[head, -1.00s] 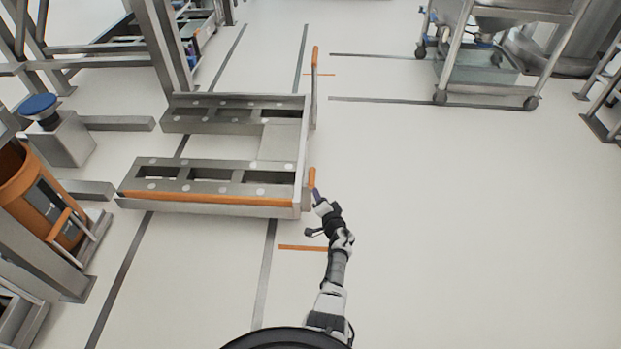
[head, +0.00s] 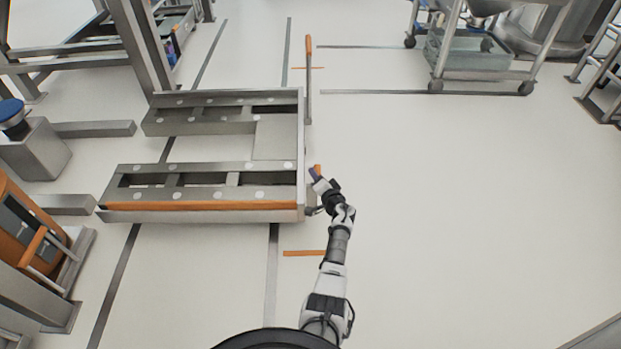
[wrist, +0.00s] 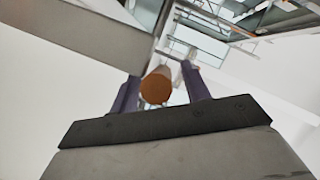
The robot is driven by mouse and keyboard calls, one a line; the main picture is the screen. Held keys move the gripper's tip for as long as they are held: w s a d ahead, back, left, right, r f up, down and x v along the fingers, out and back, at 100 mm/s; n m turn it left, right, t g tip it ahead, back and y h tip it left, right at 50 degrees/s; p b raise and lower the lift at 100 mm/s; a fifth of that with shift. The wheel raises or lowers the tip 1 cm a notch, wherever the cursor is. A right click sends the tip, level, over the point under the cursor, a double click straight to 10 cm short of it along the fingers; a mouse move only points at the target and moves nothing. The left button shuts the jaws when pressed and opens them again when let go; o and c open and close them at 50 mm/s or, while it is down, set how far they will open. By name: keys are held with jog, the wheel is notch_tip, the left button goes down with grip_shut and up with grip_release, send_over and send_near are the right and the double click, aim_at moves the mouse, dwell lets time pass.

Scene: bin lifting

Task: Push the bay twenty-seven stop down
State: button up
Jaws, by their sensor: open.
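An orange-tipped bar (head: 317,168) stands at the near right corner of a low steel frame (head: 210,216). My gripper (head: 315,176) is right at this bar, largely covering it in the head view. In the wrist view its round orange end (wrist: 157,86) shows between the two purple fingers of my gripper (wrist: 160,74), which are open, with gaps on the sides. I cannot tell whether a finger touches it. A second orange-tipped bar (head: 308,50) stands at the frame's far right corner. No bay number is readable.
Orange floor marks lie near the close corner (head: 304,253) and the far bar. A steel trolley (head: 482,72) stands at the back right. An orange bin (head: 32,232) and steel posts are on the left. The floor on the right is clear.

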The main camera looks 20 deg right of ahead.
jog(key=shift+w, duration=0.45)
jog(key=shift+c, duration=0.4)
jog(key=shift+f, duration=0.1)
grip_shut()
